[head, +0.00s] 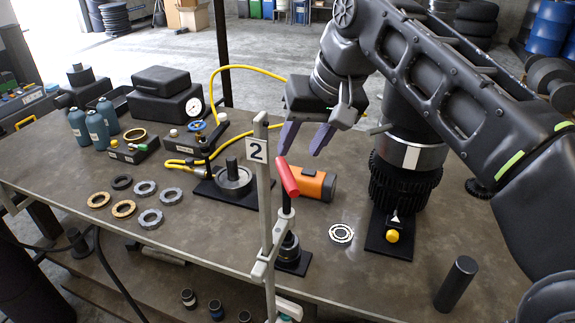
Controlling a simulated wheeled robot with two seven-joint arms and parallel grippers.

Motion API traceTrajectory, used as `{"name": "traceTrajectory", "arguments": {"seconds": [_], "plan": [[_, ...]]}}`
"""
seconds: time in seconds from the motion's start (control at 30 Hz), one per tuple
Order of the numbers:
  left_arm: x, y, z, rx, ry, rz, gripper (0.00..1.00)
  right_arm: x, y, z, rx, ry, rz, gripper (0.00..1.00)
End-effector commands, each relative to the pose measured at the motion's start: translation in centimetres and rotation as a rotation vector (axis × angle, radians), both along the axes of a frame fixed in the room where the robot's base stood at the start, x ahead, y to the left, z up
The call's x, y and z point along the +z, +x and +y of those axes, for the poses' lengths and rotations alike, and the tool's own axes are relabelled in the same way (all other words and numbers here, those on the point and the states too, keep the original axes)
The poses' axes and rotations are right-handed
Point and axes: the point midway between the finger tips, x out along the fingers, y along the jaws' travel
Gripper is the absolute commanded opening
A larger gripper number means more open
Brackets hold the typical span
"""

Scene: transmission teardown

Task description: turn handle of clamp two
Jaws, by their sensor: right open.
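Clamp two (265,205) is a grey metal bar clamp standing upright at the near edge of the table, with a white "2" label near its top. Its red handle (288,176) slants at the top of a dark screw, which runs down to a small dark cylindrical part on a black plate. My right gripper (302,148) is open and empty, with two purple fingers pointing down. In the picture its fingertips are just above the red handle, apart from it. The exact depth between them is hard to tell. My left gripper is not in view.
An orange cylinder (316,185) lies behind the handle. A dark geared column (405,185) stands to the right. Rings (150,219), a yellow hose (240,70) and blue bottles (77,127) are to the left. A black cylinder (456,284) stands at the front right.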

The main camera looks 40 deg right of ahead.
Motion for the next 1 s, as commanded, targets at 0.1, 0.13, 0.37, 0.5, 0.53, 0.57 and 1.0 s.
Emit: {"name": "traceTrajectory", "arguments": {"seconds": [0.1,0.13,0.37,0.5,0.53,0.57,1.0], "plan": [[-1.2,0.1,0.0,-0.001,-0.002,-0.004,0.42,-1.2,0.4,0.1,0.001,0.000,0.000,0.42],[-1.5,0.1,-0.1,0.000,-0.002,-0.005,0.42,-1.5,0.5,0.1,0.001,0.000,0.000,0.42],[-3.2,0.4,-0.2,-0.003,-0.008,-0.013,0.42,-4.4,1.9,0.2,0.002,0.001,0.001,0.42],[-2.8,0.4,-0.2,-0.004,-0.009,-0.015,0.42,-5.8,2.7,0.3,0.001,0.001,0.004,0.42],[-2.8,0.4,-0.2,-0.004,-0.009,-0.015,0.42,-6.1,2.8,0.3,0.001,0.001,0.003,0.42],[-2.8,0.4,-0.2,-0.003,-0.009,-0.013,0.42,-6.3,2.9,0.3,0.001,0.000,0.002,0.42],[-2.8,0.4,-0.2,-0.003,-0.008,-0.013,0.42,-6.9,3.2,0.3,0.000,0.001,0.000,0.35]]}}
